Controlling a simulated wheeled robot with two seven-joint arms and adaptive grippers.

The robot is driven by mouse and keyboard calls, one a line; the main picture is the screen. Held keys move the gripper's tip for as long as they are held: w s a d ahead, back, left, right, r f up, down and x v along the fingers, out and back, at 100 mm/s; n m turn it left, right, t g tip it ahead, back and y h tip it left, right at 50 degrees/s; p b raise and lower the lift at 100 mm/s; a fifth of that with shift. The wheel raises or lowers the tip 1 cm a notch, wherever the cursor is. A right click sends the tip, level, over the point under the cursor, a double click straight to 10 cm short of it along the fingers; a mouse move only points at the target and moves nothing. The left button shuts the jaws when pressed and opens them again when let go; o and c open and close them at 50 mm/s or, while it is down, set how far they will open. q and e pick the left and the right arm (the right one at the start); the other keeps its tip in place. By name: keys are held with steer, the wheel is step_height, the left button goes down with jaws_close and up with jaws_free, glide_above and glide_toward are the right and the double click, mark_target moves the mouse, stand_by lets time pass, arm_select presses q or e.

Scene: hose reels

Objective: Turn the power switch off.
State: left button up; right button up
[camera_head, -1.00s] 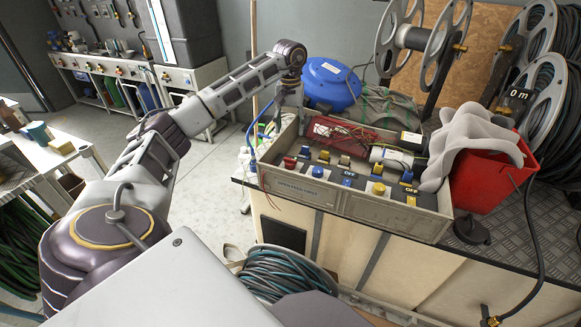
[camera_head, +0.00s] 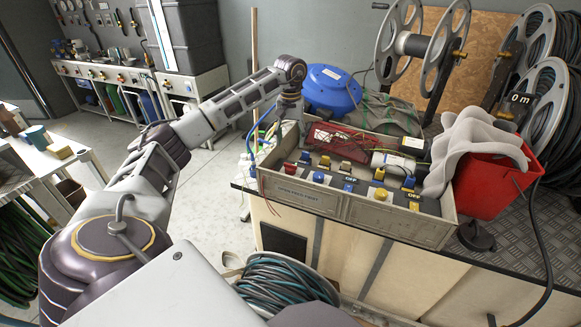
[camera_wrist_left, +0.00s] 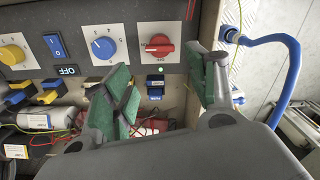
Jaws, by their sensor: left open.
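A grey control box (camera_head: 405,222) stands on the bench, with knobs and switches along one panel. In the left wrist view the panel shows a red rotary knob (camera_wrist_left: 157,47) on a white plate, a blue knob (camera_wrist_left: 103,48) on a white dial and a blue rocker switch (camera_wrist_left: 55,45) above an "OFF" label (camera_wrist_left: 68,70). I cannot tell which is the power switch. A small green light (camera_wrist_left: 161,69) glows below the red knob. My left gripper (camera_wrist_left: 165,88) is open, its green-padded fingers on either side of the red knob's column, with no clear contact. My right gripper is out of view.
A red bucket (camera_head: 490,183) with a grey cloth (camera_head: 468,150) stands right of the box. A blue round reel (camera_head: 332,88) sits behind it. Loose wires and a blue hose (camera_wrist_left: 270,40) lie beside the fingers. Hose reels (camera_head: 425,45) stand at the back.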

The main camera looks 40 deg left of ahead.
mark_target(290, 164)
arm_select(q)
step_height(290, 164, down, 11)
steer(key=shift+r+b, duration=0.1)
steer(key=shift+b, duration=0.85)
steer(key=shift+f, duration=0.8)
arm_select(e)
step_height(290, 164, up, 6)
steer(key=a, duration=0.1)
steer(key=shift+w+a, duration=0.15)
arm_select(q)
steer(key=c, duration=0.8)
